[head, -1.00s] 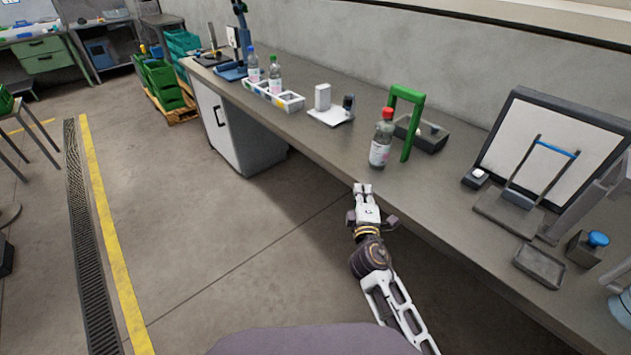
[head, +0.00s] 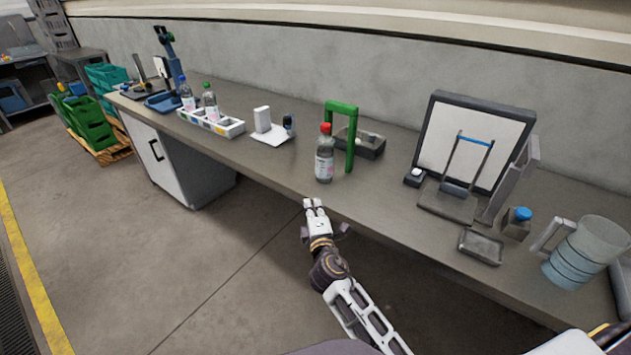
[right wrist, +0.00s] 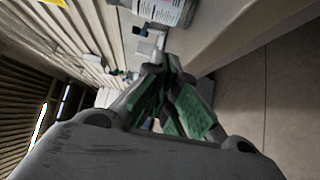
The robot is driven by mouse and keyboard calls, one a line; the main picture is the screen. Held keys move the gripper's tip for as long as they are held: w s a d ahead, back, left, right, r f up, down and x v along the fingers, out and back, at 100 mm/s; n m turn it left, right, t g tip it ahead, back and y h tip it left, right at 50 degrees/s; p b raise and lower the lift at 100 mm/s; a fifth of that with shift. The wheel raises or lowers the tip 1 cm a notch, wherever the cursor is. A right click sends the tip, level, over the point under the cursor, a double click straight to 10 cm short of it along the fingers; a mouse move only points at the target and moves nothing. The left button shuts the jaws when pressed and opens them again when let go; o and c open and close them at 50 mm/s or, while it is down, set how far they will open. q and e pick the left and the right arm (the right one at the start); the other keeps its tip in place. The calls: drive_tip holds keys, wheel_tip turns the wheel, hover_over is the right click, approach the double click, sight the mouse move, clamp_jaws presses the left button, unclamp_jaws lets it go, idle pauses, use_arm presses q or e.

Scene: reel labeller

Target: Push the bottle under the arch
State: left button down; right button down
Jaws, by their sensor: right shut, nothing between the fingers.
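The bottle (head: 324,158) has a red cap and a pale label. It stands upright on the bench, just left of the green arch (head: 350,135) and apart from its opening. The label of a bottle (right wrist: 165,10) shows at the top of the right wrist view, with the rest cut off. My right gripper (head: 313,204) is shut and empty at the bench's front edge, in front of the bottle and not touching it. Its green-padded fingers (right wrist: 170,100) show in the right wrist view. My left gripper is not in view.
A white tray (head: 238,131) holding two bottles stands to the left, near a white stand (head: 270,136). A dark grey block (head: 370,148) lies behind the arch. A framed panel (head: 470,139), a small dish (head: 480,248) and a clear jug (head: 584,255) are to the right.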

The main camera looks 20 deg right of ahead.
drive_tip(key=shift+w+d, duration=0.2)
drive_tip(key=shift+w, duration=1.3)
drive_tip(key=shift+w+d, duration=0.15)
drive_tip(key=shift+w, duration=1.35)
drive_tip(key=shift+w+d, duration=0.2)
drive_tip(key=shift+w, duration=1.3)
drive_tip(key=shift+w+d, duration=0.15)
drive_tip(key=shift+w, duration=0.15)
drive_tip(key=shift+w+d+p, duration=0.45)
drive_tip(key=shift+w+d, duration=0.35)
drive_tip(key=shift+d, duration=0.3)
drive_tip(key=shift+w+d, duration=0.2)
drive_tip(key=shift+d, duration=0.05)
drive_tip(key=shift+w+d, duration=0.1)
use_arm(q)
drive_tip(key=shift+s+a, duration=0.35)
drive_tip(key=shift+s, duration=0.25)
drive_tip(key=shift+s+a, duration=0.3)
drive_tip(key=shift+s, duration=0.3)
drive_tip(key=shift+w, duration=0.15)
